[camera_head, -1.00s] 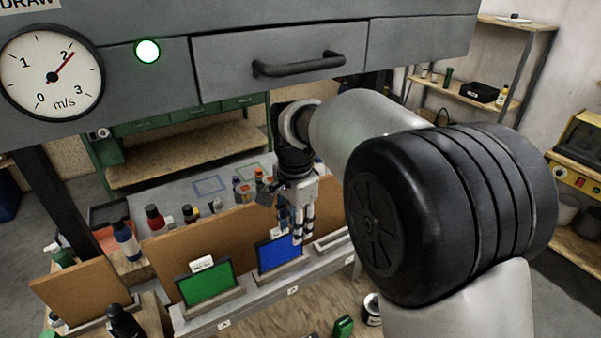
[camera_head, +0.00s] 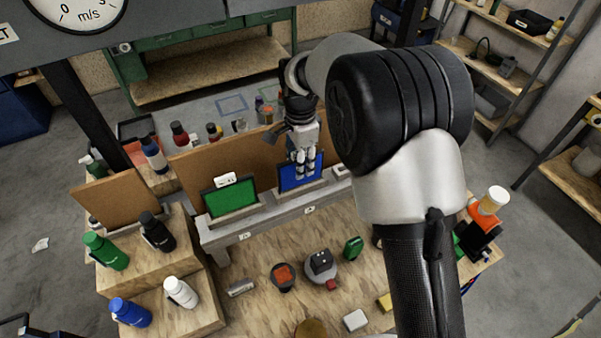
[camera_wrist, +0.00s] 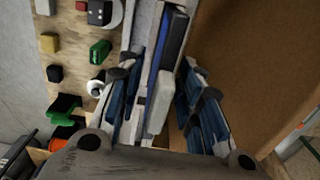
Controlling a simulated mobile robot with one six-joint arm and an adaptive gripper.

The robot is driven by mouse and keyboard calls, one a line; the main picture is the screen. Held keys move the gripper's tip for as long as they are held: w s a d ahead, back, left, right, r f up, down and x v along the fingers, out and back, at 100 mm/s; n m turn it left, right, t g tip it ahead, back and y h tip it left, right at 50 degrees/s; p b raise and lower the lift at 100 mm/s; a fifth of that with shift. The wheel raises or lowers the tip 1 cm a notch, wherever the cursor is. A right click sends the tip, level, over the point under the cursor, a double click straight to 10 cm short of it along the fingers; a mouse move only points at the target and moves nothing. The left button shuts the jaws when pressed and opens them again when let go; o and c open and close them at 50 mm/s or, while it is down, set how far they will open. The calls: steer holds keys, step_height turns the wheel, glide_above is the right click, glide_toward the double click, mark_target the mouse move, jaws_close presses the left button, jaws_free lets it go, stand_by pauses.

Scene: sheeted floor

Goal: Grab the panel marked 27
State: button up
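A blue panel (camera_head: 288,178) stands upright in a slot of the grey rack (camera_head: 270,213), leaning near a brown board. A green panel (camera_head: 232,199) with a white tag (camera_head: 226,180) on top stands to its left. I cannot read a number on either. My gripper (camera_head: 305,172) points down at the blue panel and covers part of it. In the wrist view, my gripper (camera_wrist: 165,80) is open, with one finger on each side of the blue panel's edge (camera_wrist: 178,38) and a white tag (camera_wrist: 160,103). A gap shows beside the right finger; contact at the left is unclear.
A brown board (camera_head: 235,143) stands just behind the panels. Bottles, including a green one (camera_head: 105,251) and a white one (camera_head: 180,292), stand on steps at the left. Several small items, such as a black-and-red button (camera_head: 283,275), lie on the wooden bench (camera_head: 255,312) in front.

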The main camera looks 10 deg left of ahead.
steer(key=shift+c, duration=0.2)
jaws_close()
stand_by(0.5)
